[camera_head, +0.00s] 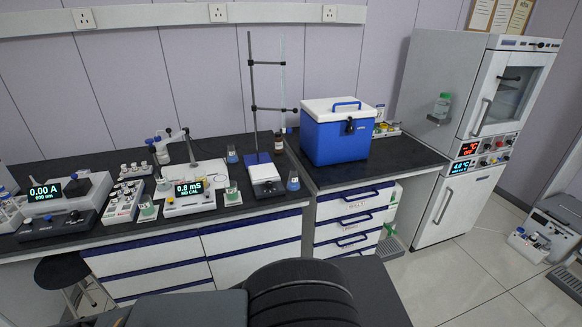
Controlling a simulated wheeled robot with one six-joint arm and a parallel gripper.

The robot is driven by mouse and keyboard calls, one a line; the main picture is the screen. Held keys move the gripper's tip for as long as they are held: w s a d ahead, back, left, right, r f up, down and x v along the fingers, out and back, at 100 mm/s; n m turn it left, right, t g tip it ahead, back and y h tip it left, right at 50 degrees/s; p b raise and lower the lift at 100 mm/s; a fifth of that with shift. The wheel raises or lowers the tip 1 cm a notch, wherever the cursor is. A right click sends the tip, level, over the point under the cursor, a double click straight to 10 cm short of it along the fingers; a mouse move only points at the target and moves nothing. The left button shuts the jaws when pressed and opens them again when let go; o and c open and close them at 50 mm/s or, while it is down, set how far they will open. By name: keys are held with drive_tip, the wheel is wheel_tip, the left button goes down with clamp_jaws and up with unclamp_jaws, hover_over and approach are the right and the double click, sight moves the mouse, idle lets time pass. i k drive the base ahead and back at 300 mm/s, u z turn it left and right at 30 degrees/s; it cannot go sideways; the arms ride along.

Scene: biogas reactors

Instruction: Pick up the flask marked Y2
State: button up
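Several small flasks stand on the black bench. A flask with blue liquid (293,182) is at the front right of the left bench, near the stand. A second bluish flask (232,155) stands farther back. A flask with green liquid (148,208) stands left of the conductivity meter, and another greenish one (232,193) stands on a light pad to its right. Their markings are too small to read, so I cannot tell which is Y2. My dark arm shows at the bottom centre; my gripper's fingers are not in view.
A blue cooler (340,135) with a white lid stands on the right bench. A retort stand (254,110) rises mid-bench behind a balance-like device (265,177). The conductivity meter (193,192) and a photometer (70,195) are left. A grey incubator (470,120) stands right; floor is clear before it.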

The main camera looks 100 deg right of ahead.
sight(232, 158)
drive_tip(key=z, duration=0.8)
drive_tip(key=k, duration=1.05)
drive_tip(key=z, duration=1.4)
drive_tip(key=i, duration=0.85)
drive_tip(key=z, duration=0.4)
